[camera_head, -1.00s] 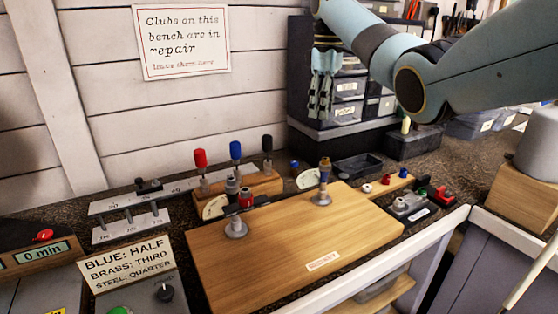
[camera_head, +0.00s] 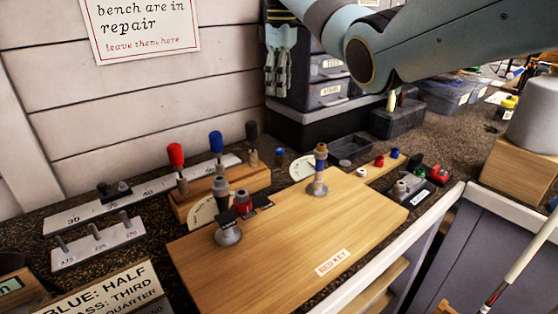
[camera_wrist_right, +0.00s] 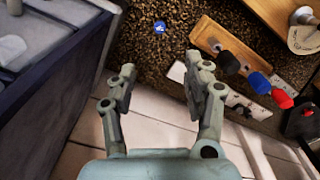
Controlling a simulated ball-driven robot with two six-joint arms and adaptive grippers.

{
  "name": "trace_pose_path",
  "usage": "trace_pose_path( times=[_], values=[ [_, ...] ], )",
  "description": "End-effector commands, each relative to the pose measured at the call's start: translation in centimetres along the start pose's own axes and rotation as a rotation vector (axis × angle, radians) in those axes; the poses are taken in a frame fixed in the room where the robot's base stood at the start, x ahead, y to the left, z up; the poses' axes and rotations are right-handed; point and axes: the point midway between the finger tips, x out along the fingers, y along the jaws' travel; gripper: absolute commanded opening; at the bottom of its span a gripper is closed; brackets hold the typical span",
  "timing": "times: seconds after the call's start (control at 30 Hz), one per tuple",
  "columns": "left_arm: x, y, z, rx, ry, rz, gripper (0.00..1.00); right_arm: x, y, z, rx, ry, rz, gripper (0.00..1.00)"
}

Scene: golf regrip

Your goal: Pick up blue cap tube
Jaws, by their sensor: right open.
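A small tube with a blue cap (camera_head: 280,152) stands on the dark speckled bench (camera_head: 447,127), behind the wooden board and right of the black-handled tool. Its blue cap (camera_wrist_right: 160,27) shows from above in the right wrist view, ahead of and between my fingers. My right gripper (camera_head: 277,88) hangs fingers down in front of the drawer unit, above and apart from the tube. In the wrist view my right gripper (camera_wrist_right: 162,70) is open with nothing between its fingers. My left gripper is not in view.
Red, blue and black-handled tools (camera_head: 216,141) stand in a wooden block (camera_head: 228,190) left of the tube. A wooden board (camera_head: 290,245) carries two upright posts. A drawer unit (camera_head: 327,95) and black trays (camera_head: 350,147) stand behind and right.

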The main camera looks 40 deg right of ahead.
Motion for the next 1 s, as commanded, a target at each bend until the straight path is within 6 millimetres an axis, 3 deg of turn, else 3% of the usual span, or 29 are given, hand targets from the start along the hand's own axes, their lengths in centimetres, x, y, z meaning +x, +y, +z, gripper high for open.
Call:
trace_pose_path(
  times=[0.13, 0.6, 1.0],
  values=[
    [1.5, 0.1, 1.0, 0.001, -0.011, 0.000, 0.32, 1.6, 0.0, 0.0, 0.000, -0.001, -0.001, 0.51],
    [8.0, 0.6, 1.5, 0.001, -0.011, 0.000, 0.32, 8.6, -0.1, 0.1, 0.000, -0.008, -0.004, 0.51],
    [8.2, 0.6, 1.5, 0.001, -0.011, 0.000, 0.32, 13.8, -0.1, 0.1, -0.001, -0.010, -0.006, 0.51]
  ],
)
